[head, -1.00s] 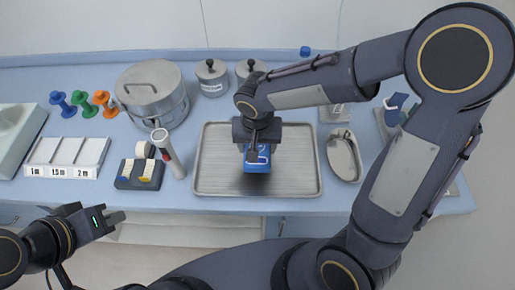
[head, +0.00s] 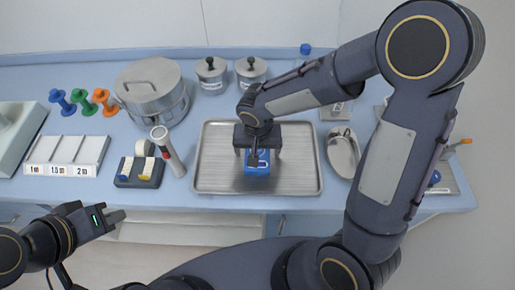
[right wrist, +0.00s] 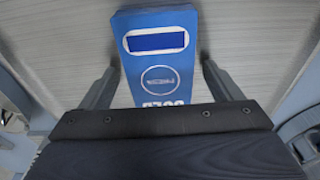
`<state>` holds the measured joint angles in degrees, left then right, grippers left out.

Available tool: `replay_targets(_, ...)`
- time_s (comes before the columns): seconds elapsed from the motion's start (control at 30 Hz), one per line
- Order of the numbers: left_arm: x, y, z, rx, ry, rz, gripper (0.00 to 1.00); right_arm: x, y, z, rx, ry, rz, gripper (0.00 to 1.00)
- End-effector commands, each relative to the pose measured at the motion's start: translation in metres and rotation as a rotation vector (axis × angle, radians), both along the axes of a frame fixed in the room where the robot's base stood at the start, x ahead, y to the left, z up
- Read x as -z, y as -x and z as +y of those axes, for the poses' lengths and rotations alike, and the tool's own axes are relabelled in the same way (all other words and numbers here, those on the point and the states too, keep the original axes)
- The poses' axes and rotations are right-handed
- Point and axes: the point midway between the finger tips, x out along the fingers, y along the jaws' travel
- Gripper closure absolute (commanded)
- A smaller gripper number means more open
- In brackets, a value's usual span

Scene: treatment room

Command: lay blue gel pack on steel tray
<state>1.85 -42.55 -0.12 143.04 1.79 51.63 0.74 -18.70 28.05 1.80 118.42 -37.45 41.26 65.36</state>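In the right wrist view the pack (right wrist: 157,65) shows a dark blue window, a round mark and partly hidden lettering. My right gripper (head: 257,155) is over the pack. Its two fingers (right wrist: 160,85) stand apart, one on each side of the pack, with a gap visible at the right; the pack's near end is hidden under the gripper. My left gripper (head: 115,217) is at the lower left, away from the tray, its finger opening unclear.
A kidney dish (head: 342,155) stands just right of the tray. A torch-like device (head: 168,150) and a tape holder (head: 138,172) stand left of it. A steel drum (head: 150,90) and lidded jars (head: 211,75) are behind. My right arm covers the right counter.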

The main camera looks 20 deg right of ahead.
Motion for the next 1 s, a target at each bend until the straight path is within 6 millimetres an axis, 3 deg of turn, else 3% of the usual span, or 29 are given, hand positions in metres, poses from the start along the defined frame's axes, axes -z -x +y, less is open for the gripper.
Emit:
replay_targets(0.37,-0.005,0.000,0.000,0.000,0.000,0.000,1.00,-0.009,0.000,0.000,0.001,0.000,-0.003,0.15)
replay_targets(0.8,-0.005,0.000,0.000,0.000,0.000,0.000,1.00,-0.097,0.010,0.003,0.000,-0.003,-0.005,0.15)
replay_targets(1.0,-0.005,0.000,0.000,0.000,0.000,0.000,1.00,-0.118,0.013,0.004,0.000,-0.001,-0.001,0.15)
